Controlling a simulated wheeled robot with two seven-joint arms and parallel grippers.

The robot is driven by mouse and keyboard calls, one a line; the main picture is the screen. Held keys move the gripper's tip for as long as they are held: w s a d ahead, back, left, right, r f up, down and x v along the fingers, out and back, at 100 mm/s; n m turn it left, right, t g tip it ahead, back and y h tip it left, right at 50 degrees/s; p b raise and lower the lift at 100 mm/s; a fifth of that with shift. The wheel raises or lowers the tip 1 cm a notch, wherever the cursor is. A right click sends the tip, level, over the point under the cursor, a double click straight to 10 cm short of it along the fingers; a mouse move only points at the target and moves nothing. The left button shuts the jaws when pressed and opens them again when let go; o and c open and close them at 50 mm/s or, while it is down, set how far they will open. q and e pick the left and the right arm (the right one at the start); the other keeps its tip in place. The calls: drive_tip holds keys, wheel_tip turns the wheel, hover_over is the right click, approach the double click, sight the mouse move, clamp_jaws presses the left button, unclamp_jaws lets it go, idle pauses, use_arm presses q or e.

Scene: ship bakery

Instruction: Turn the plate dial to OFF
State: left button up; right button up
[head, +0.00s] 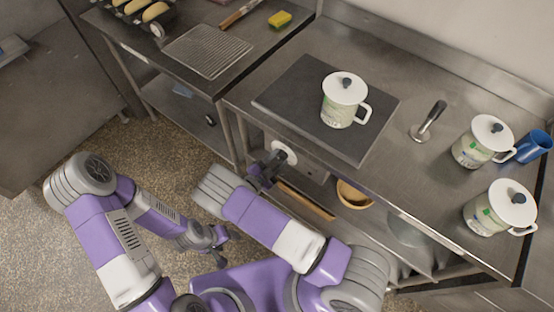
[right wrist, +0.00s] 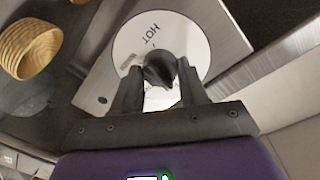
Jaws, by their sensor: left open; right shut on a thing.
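The plate dial has a round white face (head: 284,152) on the front panel below the dark hot plate (head: 288,90). In the right wrist view, the dial face (right wrist: 185,35) shows the word HOT and its black knob (right wrist: 159,70) sits between my right fingers. My right gripper (head: 271,163) is shut on the knob. OFF cannot be read from here. A white lidded pot (head: 341,108) with a green mark stands on the plate. My left gripper (head: 219,246) is open and empty, low over the floor, away from the counter.
Two more lidded pots (head: 476,147) (head: 490,213) and a blue cup (head: 533,146) stand at the counter's right. A wooden bowl (head: 352,196) sits on the shelf below. A wire rack (head: 207,50) and yellow sponge (head: 279,19) lie on the left counter.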

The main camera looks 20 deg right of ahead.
drive_tip(key=shift+n, duration=0.3)
idle(0.4)
drive_tip(key=o, duration=1.1)
drive_tip(key=shift+c, duration=0.2)
drive_tip(key=shift+a, duration=0.1)
